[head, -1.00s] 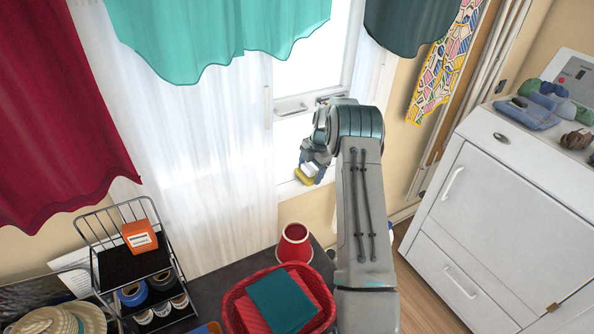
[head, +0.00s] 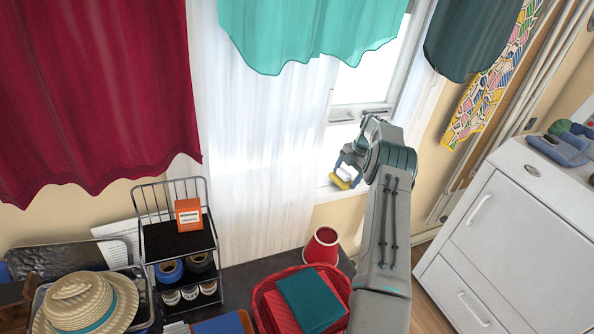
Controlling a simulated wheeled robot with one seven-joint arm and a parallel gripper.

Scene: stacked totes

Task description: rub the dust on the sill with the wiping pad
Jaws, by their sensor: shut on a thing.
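My gripper (head: 349,172) is at the window, low over the right part of the white sill (head: 328,190). It is shut on the wiping pad (head: 339,182), which shows a yellow face and a paler part above. The pad is at the sill's surface; I cannot tell whether it touches. My own arm covers part of the sill to the right. The dust cannot be made out in this view.
A sheer white curtain (head: 262,150) hangs just left of my gripper and covers the sill there. A wire rack (head: 178,241) stands left. A white cabinet (head: 505,235) stands right.

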